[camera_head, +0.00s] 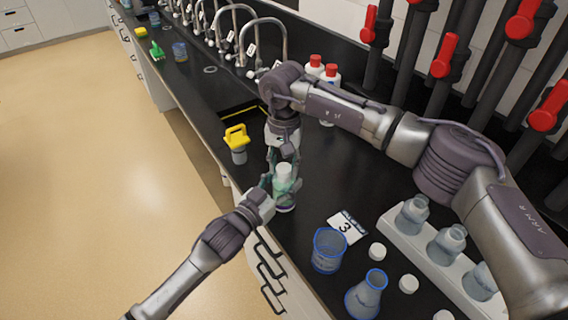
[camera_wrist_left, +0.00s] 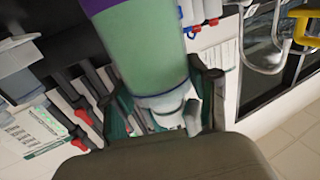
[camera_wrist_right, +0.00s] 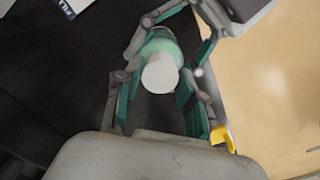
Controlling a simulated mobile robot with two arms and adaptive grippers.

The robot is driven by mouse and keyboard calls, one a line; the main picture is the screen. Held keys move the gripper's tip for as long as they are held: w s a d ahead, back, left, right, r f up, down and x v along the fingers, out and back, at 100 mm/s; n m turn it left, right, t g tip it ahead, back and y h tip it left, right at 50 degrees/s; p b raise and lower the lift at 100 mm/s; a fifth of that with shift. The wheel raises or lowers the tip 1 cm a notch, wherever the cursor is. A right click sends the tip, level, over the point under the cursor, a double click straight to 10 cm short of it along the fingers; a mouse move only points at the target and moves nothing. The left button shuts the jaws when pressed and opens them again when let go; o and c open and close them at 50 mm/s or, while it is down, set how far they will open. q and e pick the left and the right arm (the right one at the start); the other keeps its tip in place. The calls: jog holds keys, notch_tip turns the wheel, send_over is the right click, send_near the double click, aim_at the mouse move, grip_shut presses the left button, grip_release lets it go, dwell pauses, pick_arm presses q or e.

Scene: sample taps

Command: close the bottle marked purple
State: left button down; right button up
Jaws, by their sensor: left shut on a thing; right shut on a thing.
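The bottle (camera_head: 284,192) is pale green and looks upright over the front edge of the black counter. A purple band shows at its base in the left wrist view (camera_wrist_left: 97,5). A white cap (camera_wrist_right: 160,74) sits at its mouth; how tight it is I cannot tell. My left gripper (camera_head: 277,186) is shut on the bottle's body from the front left. My right gripper (camera_head: 284,160) comes from above with its fingers on either side of the cap, shut on it. The fingers partly hide the cap and bottle in the head view.
A card marked 3 (camera_head: 346,228), a blue-rimmed beaker (camera_head: 328,252), a flask (camera_head: 366,296) and loose white caps (camera_head: 377,251) are at the right. A white rack (camera_head: 436,262) holds bottles. Red-capped bottles (camera_head: 329,78) stand behind my right arm.

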jog(key=m, duration=0.4)
grip_shut()
jog(key=m, duration=0.9)
jog(key=shift+m, duration=0.4)
jog(key=m, duration=1.4)
jog(key=shift+m, duration=0.4)
jog(key=m, duration=0.4)
jog(key=shift+m, duration=0.4)
jog(key=m, duration=0.4)
jog(key=o, duration=1.2)
grip_release()
